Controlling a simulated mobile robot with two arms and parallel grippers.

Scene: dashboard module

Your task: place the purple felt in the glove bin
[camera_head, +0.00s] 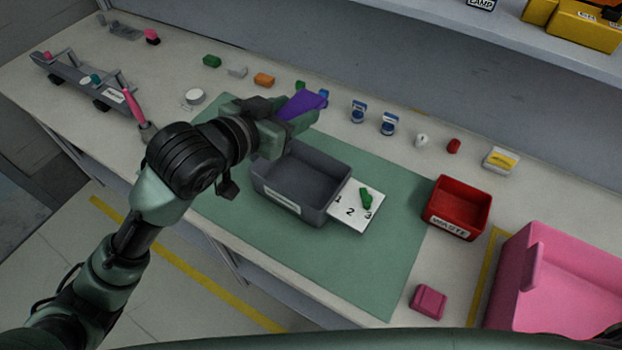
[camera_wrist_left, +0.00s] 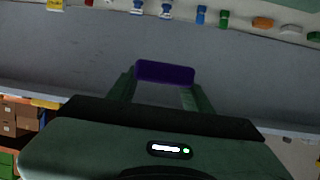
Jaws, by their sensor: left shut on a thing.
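The purple felt (camera_head: 304,102) is a flat purple piece between the fingers of my left gripper (camera_head: 298,114). The left gripper is shut on it and holds it up above the back of the workbench. The felt also shows across the fingertips in the left wrist view (camera_wrist_left: 165,73). A grey open bin (camera_head: 286,199) with a white label stands on the green mat, below and in front of the gripper. Its visible inside looks empty. The label is too small to read, so I cannot tell if it is the glove bin. My right gripper is not in view.
A white numbered card (camera_head: 351,211) with a green piece lies right of the grey bin. A red WASTE bin (camera_head: 453,228) and a large pink bin (camera_head: 548,299) stand further right. Several small blocks line the back. The front of the green mat (camera_head: 375,275) is clear.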

